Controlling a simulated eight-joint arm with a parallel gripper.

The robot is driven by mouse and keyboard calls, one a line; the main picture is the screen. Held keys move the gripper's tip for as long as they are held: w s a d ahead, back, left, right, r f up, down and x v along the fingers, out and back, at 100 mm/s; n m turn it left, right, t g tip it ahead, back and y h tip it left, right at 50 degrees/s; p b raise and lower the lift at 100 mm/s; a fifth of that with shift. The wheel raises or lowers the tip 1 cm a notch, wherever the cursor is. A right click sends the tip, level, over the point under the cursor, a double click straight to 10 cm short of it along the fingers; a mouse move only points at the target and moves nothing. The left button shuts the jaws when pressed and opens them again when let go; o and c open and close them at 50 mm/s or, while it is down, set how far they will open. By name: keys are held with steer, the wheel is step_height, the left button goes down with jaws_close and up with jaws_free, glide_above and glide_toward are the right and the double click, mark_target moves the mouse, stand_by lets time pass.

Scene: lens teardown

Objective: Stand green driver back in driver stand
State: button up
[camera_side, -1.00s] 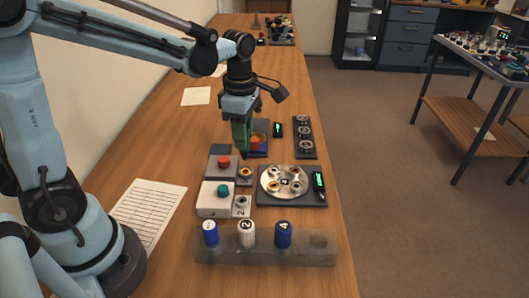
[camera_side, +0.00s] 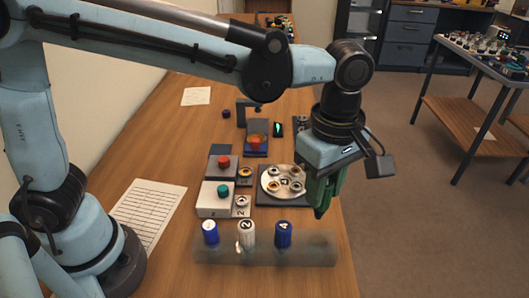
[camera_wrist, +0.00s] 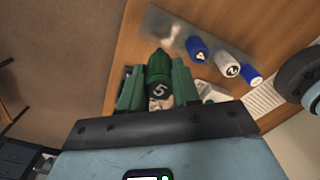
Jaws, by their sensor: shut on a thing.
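My gripper (camera_side: 322,188) is shut on the green driver, which is marked 5 in the wrist view (camera_wrist: 159,68). In the side view the driver is mostly hidden between the green fingers, and a dark tip points down. It hangs above the right end of the driver stand (camera_side: 212,254), apart from it. The stand is a translucent grey block. It holds a blue driver (camera_side: 210,236), a white driver marked 2 (camera_side: 246,236) and a blue driver marked 4 (camera_side: 283,237). The stand's right end carries no driver.
Behind the stand are a white box with a teal button (camera_side: 214,203), a box with a red button (camera_side: 221,166) and a round silver tray (camera_side: 270,172) of ringed parts. A paper sheet (camera_side: 147,214) lies left. The table's edge is close on the right.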

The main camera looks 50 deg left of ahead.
steer(key=shift+s+d+m, duration=0.3)
steer(key=shift+s+d, duration=0.15)
steer(key=shift+d, duration=0.35)
steer(key=shift+f, duration=2.1)
steer(key=shift+f, duration=2)
steer(key=shift+f, duration=0.4)
steer(key=o, duration=1.5)
steer(key=shift+o, duration=0.2)
